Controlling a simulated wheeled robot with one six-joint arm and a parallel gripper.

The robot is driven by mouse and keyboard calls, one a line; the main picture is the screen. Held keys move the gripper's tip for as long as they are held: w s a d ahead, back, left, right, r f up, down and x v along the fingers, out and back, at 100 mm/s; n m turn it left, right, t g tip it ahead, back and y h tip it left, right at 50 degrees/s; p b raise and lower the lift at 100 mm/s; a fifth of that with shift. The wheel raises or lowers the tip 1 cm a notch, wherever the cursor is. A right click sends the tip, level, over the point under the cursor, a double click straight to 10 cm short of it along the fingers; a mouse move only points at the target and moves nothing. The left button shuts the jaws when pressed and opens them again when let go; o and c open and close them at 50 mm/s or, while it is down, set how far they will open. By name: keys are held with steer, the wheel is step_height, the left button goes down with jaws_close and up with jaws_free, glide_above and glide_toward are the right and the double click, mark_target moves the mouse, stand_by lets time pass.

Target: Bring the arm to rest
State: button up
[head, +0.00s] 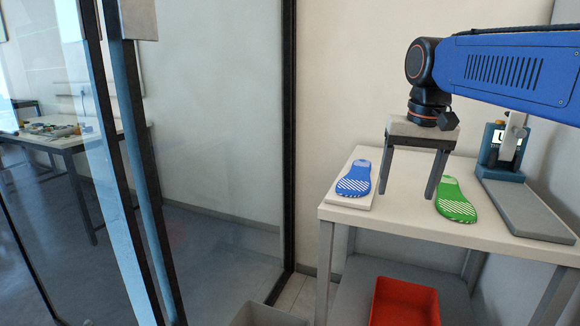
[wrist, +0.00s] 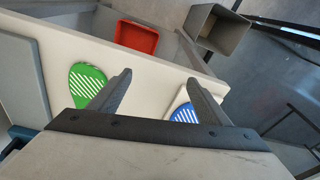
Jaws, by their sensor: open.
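My gripper (head: 408,195) hangs from my blue arm above the white table, its two fingers pointing down and spread apart. It is open and empty. A blue insole (head: 355,178) with white stripes lies on a white plate at the table's left side. A green insole (head: 455,201) with white stripes lies on the table to the right of the gripper. In the wrist view the fingers (wrist: 160,90) stand apart, with the green insole (wrist: 86,84) beside the left one and the blue insole (wrist: 184,113) partly hidden behind the right one.
A gauge device (head: 503,150) with a grey base stands at the table's right. A red bin (head: 404,302) is below the white table (head: 400,222). A grey bin (wrist: 216,30) stands on the floor. A glass door with dark frames (head: 289,130) is at the left.

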steer(key=s+d+f+n+t, duration=0.1)
steer(key=s+f, duration=0.9)
steer(key=f, duration=0.1)
steer(key=s+d+f+n+t, duration=0.1)
steer(key=s+d+f+t, duration=0.1)
steer(key=s+f, duration=0.7)
step_height(320, 180, down, 2)
steer(key=shift+s+d+f, duration=0.25)
steer(key=shift+s, duration=0.15)
